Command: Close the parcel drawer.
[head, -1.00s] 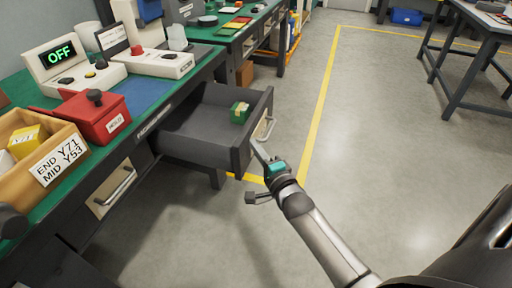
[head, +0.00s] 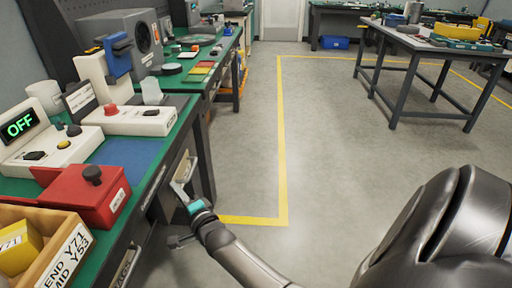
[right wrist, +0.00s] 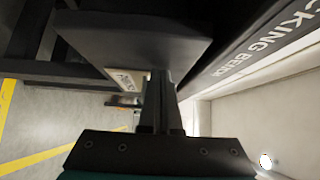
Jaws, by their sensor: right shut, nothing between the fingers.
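The parcel drawer's front (head: 181,162) shows at the bench edge in the head view, with its pale label and handle area partly behind my gripper. The drawer's inside is out of sight. It looks pushed in or nearly so; I cannot tell if it is fully flush. My right gripper (head: 178,187) is shut and empty, its fingertips at the drawer front. In the right wrist view the shut fingers (right wrist: 158,78) point at the dark drawer panel (right wrist: 130,42), close to its label; contact is unclear. My left gripper is not in view.
The green-topped bench (head: 150,180) carries a red box (head: 88,196), a tester reading OFF (head: 45,142) and a wooden bin (head: 65,248). Open floor with a yellow line (head: 281,140) lies to the right. A grey table (head: 430,45) stands at the back right.

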